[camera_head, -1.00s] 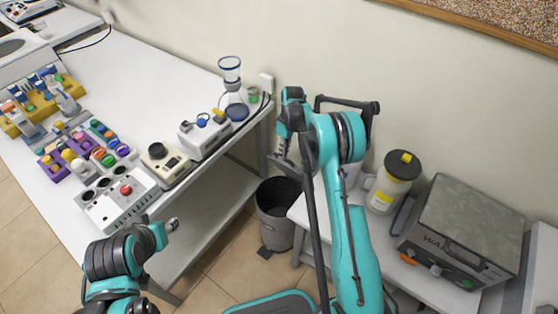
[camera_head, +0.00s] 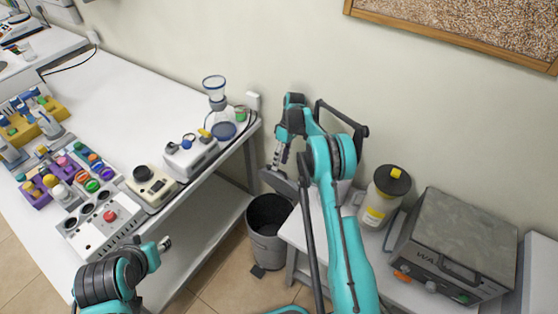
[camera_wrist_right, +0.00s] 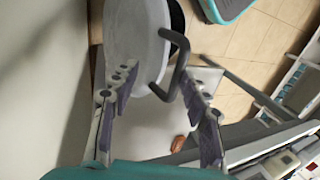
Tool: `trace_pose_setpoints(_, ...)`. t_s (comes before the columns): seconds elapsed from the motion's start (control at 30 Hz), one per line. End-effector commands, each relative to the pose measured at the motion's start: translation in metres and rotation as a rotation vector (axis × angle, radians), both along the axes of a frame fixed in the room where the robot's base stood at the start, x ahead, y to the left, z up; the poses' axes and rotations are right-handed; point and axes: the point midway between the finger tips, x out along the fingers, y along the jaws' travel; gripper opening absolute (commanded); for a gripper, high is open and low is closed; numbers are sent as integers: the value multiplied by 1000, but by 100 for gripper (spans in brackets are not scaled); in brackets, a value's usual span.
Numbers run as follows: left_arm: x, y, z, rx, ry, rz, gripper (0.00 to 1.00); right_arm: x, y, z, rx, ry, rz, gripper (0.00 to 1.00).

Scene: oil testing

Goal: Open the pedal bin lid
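The grey pedal bin (camera_head: 267,234) stands on the floor between the long bench and the small side table. Its dark mouth is uncovered. A grey plate, which looks like its raised lid (camera_head: 279,183), is tilted up behind the mouth, just below my right gripper (camera_head: 279,155). In the right wrist view, a pale round lid (camera_wrist_right: 135,35) with a bent handle (camera_wrist_right: 178,72) lies ahead of my right gripper (camera_wrist_right: 158,74). The gripper's fingers are apart and the handle is close to one fingertip; contact is unclear. My left gripper (camera_head: 164,244) shows only as a small tip near the bench edge.
A jar with a yellow-and-black lid (camera_head: 383,198) and a grey metal apparatus (camera_head: 455,240) stand on the side table, right of my right arm. The long bench (camera_head: 130,95) holds racks, devices and a glass funnel (camera_head: 215,90). Wall is close behind.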

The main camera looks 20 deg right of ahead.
Motion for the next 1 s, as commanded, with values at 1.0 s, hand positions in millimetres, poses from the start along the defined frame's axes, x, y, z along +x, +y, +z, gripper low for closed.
trace_pose_setpoints(1.0,0,0,0,0,0,0,40,-2,-3,52,-11,-4,-3,32)
